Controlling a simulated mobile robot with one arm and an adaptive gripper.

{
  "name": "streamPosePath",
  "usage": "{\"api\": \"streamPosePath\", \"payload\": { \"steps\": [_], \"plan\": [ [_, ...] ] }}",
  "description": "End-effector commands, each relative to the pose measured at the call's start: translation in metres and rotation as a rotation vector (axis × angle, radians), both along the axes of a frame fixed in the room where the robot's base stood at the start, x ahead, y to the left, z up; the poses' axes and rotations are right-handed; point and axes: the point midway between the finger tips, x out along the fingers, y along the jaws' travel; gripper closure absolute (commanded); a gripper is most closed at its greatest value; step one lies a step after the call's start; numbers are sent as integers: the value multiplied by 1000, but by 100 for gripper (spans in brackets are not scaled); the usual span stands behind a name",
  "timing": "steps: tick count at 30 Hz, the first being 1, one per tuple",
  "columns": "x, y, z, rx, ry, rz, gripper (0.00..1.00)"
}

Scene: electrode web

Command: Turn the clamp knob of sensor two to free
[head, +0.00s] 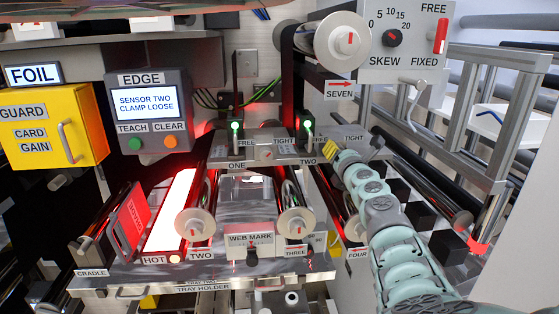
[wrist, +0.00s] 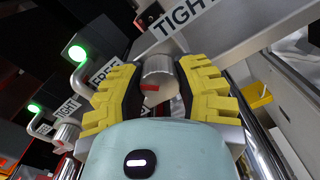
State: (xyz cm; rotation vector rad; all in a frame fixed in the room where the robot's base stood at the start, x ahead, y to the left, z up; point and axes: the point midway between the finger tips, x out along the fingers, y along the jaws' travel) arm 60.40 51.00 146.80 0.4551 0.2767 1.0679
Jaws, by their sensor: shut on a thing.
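The clamp knob of sensor two (wrist: 157,70) is a silver cylinder with a red mark, between my yellow-padded fingers in the wrist view. My gripper (wrist: 160,78) is shut on it. In the wrist view a FREE label (wrist: 105,72) lies to the knob's left and a TIGHT label (wrist: 181,15) above it to the right. The red mark faces down and to the left, on the FREE side. In the head view my gripper (head: 331,150) hides the knob, beside sensor two with its green light (head: 307,125). The edge display (head: 146,103) reads "SENSOR TWO CLAMP LOOSE".
Sensor one's knob (wrist: 63,135) and its green light (wrist: 34,108) are close on the left in the wrist view. Rollers (head: 296,223) and the web mark box (head: 250,246) lie below in the head view. A skew panel (head: 407,42) stands above right.

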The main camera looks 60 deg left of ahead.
Motion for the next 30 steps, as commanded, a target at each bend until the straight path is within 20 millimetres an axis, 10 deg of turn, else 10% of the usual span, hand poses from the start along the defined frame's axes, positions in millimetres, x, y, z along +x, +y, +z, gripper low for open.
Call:
{"api": "streamPosePath", "payload": {
  "steps": [4,5,13,30],
  "plan": [
    [0,0,-1,-2,-1,0,100],
    [0,0,-1,-2,-1,0,63],
    [0,0,0,-1,0,0,35],
    [-2,2,10,-6,1,7,35]
  ]
}}
